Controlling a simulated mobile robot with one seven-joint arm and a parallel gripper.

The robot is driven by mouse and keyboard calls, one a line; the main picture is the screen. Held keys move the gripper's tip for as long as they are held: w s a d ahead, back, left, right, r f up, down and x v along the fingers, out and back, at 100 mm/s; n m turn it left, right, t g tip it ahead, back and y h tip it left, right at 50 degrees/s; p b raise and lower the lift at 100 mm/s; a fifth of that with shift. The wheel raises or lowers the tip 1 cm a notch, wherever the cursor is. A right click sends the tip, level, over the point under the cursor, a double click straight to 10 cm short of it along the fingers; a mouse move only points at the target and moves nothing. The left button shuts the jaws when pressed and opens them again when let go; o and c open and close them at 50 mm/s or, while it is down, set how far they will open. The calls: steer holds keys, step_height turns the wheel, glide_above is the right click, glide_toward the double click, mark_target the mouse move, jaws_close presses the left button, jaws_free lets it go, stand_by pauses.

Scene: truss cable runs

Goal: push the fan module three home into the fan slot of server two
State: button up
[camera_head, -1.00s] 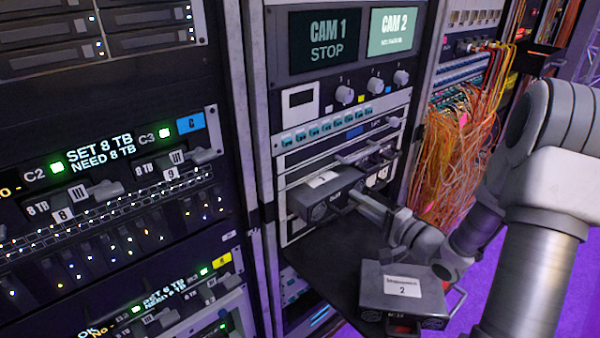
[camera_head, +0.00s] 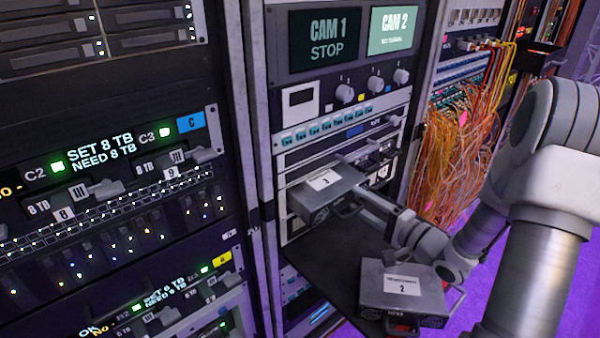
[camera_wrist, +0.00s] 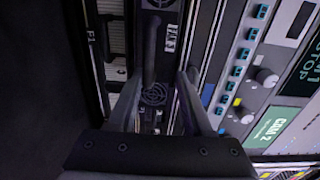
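Fan module three (camera_head: 312,202) is a dark grey box with a white label on top, whose digit looks like 3. It is tilted in front of the middle rack in the head view, over a black shelf. My gripper (camera_head: 358,200) reaches it from the right and appears shut on its handle end. In the wrist view my gripper (camera_wrist: 161,75) has a finger on each side of a dark upright bar. A round fan grille (camera_wrist: 153,93) shows between the fingers. I cannot tell which opening is server two's fan slot, nor whether the module's far end touches the rack.
A second grey box (camera_head: 400,300) labelled 2 lies on the black shelf (camera_head: 345,260) below my gripper. A unit with protruding handles (camera_head: 370,160) is just above the module. Loose orange cables (camera_head: 455,165) hang at the right. Drive racks (camera_head: 120,220) stand at the left.

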steer(key=p+v, duration=0.2)
steer(key=v, duration=1.5)
steer(key=shift+r, duration=0.1)
